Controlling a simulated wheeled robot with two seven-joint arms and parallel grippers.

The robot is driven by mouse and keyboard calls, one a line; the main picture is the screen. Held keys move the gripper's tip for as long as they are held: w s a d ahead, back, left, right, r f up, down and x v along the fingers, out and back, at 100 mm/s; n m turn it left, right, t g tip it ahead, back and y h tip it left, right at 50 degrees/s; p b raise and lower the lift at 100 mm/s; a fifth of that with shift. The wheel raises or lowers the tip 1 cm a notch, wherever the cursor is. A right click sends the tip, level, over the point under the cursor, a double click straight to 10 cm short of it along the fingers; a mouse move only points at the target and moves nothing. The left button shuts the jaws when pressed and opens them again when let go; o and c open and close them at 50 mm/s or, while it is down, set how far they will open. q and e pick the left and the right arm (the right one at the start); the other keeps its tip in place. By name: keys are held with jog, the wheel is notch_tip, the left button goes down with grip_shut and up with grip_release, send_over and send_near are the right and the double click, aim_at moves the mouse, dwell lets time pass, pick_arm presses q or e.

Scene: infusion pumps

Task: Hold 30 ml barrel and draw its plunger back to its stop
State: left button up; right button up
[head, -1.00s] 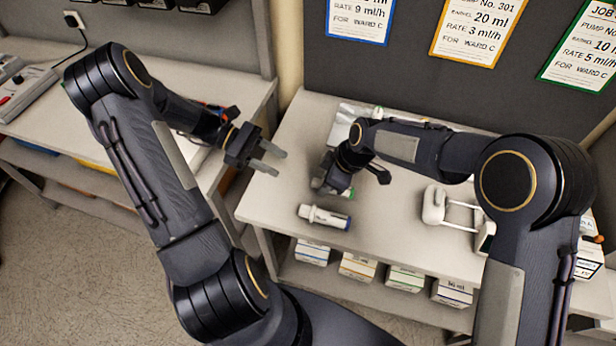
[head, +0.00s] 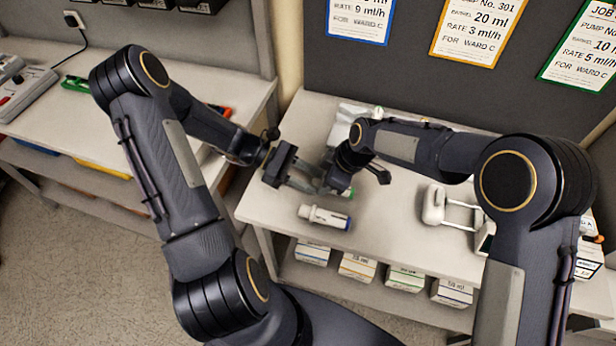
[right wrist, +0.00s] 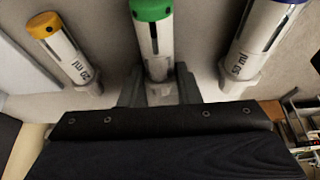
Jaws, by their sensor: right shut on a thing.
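The green-capped barrel (right wrist: 152,35) is in the middle of the right wrist view, and I take it for the 30 ml one; its label is hidden. My right gripper (right wrist: 159,88) is shut on its near end, one finger on each side. In the head view a bit of green (head: 347,193) shows by my right gripper (head: 333,183), and the rest of the barrel is mostly hidden. My left gripper (head: 303,177) is open, its fingers pointing right, close to the right gripper. I cannot tell whether it touches the barrel or plunger.
A blue-capped 50 ml barrel (head: 322,217) lies just in front of the grippers; it shows at right in the wrist view (right wrist: 262,38). A yellow-capped 20 ml barrel (right wrist: 65,48) is at left there. A white device (head: 434,205) stands to the right on the table (head: 385,240).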

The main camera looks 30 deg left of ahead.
aim_at(291, 174)
pick_arm(q)
jog(key=c, duration=0.6)
jog(key=a, duration=0.2)
jog(key=s+a, duration=0.1)
jog(key=a, duration=0.1)
jog(key=shift+a, duration=0.25)
jog(key=o, duration=0.9)
jog(key=shift+d, duration=0.1)
jog(key=shift+c, duration=0.2)
jog(key=v, duration=1.2)
